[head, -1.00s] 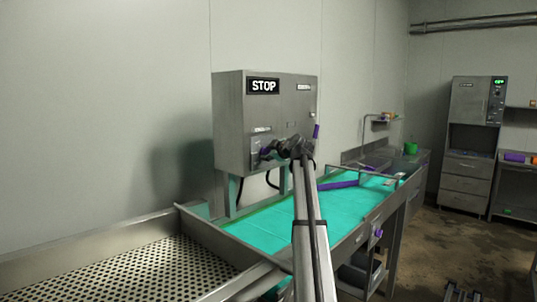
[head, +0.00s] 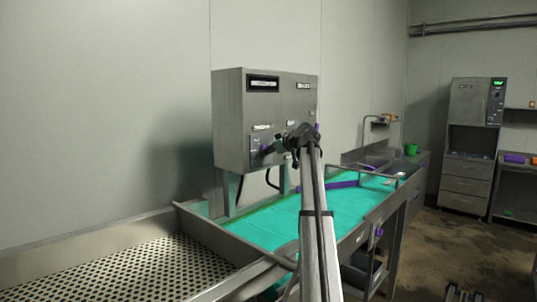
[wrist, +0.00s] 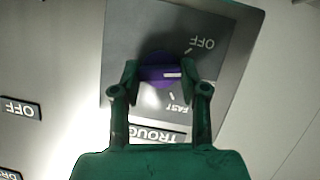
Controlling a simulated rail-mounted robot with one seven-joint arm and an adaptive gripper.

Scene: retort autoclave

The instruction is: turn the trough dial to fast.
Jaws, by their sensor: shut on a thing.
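The purple trough dial (wrist: 158,72) sits between my gripper's (wrist: 157,76) two fingers in the wrist view, on a dark plate marked OFF (wrist: 203,43), FAST (wrist: 178,107) and TROUGH (wrist: 158,135). My gripper is shut on the dial. The dial's white mark points right in the picture, between the OFF tick and the FAST tick. In the head view my gripper (head: 268,149) is at the lower front of the grey control box (head: 232,120), where my arm partly hides the dial.
A dark display (head: 263,83) on the box shows a pale marking too small to read. A teal-bottomed trough (head: 262,233) runs below the box. A perforated metal tray (head: 120,275) lies at front left. Another OFF label (wrist: 20,108) shows at left in the wrist view.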

